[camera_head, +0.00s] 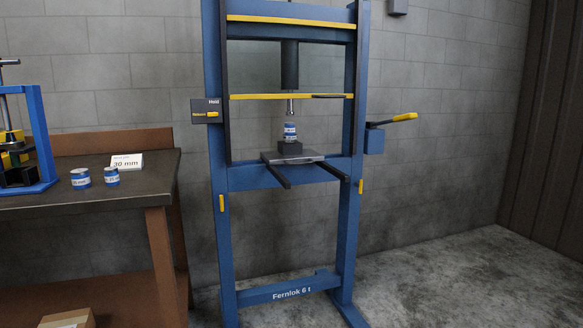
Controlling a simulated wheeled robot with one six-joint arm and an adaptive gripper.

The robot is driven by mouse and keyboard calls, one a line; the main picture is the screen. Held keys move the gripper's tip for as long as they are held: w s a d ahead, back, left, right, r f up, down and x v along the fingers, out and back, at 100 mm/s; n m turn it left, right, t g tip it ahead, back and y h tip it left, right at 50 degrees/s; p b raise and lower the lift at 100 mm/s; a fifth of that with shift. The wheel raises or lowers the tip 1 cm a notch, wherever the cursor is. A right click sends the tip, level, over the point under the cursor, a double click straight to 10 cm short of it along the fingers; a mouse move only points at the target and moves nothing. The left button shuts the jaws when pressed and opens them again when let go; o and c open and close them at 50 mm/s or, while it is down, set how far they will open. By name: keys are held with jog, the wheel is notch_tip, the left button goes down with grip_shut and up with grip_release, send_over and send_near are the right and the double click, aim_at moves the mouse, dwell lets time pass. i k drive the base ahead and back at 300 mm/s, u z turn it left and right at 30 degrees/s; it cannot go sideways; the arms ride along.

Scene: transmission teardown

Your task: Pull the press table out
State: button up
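The press (347,210) is a tall blue frame against the grey block wall, in the middle of the head view. Its press table (307,157) is a flat grey plate at mid height, with two dark rails (279,176) reaching forward from under it. A dark block (290,148) sits on the plate and carries a small blue and white labelled cylinder (290,131). The ram (290,65) hangs above, its thin silver tip a little over the cylinder. My gripper is not in view.
A workbench (120,194) stands at left with two blue cylinders (80,179), a "30 mm" card (127,162) and a blue fixture (40,135). A yellow-ended lever (404,117) sticks out right of the press. The floor (450,275) at right is clear.

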aim_at(293, 154)
jog(key=u, duration=0.45)
jog(key=i, duration=0.5)
jog(key=u, duration=0.25)
